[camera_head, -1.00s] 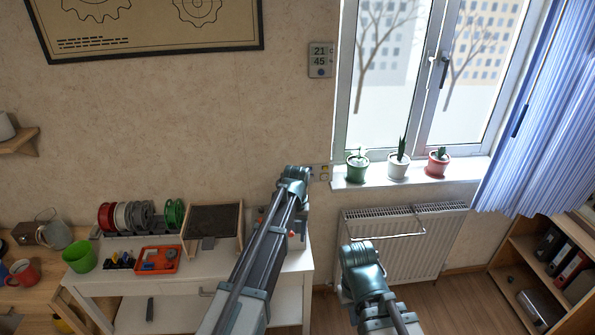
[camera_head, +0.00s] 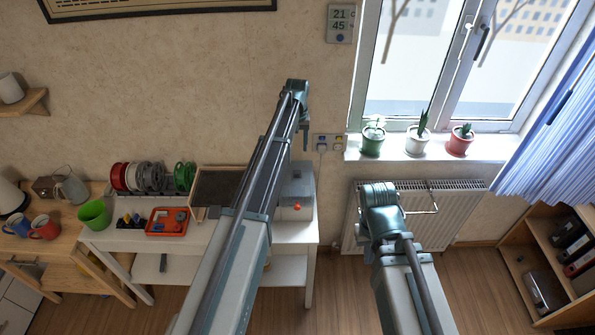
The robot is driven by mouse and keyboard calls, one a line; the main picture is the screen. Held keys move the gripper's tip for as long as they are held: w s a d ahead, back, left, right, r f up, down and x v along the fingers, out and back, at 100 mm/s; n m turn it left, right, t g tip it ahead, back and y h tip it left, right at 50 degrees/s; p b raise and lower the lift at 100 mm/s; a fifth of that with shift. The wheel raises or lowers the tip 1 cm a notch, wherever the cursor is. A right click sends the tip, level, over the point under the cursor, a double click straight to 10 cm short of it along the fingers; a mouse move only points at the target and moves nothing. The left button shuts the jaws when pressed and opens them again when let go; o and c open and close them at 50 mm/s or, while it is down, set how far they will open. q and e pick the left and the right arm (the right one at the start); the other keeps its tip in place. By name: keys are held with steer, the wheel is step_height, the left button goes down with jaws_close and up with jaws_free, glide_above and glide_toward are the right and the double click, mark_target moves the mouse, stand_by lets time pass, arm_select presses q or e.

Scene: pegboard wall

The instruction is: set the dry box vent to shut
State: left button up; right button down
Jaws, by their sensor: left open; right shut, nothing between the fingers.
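A grey box (camera_head: 296,188) with an orange knob (camera_head: 297,206) on its front stands at the right end of the white table. It looks like the dry box, and the knob may be its vent control. It is too small to read the setting. My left arm (camera_head: 262,170) reaches up across the view just left of the box and covers part of the table. My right arm (camera_head: 384,212) stands in front of the radiator, right of the box.
The white table (camera_head: 290,233) also holds several spools (camera_head: 150,178), a dark framed panel (camera_head: 215,187), an orange tray (camera_head: 167,222) and a green cup (camera_head: 94,214). A radiator (camera_head: 432,225) is under the window sill, which holds potted plants (camera_head: 419,140). Floor shows between table and radiator.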

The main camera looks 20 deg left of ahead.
mark_target(297, 173)
arm_select(q)
step_height(297, 173, down, 13)
steer(key=b, duration=1.2)
steer(key=shift+r, duration=0.1)
steer(key=shift+r, duration=0.1)
steer(key=shift+c, duration=0.3)
jaws_close()
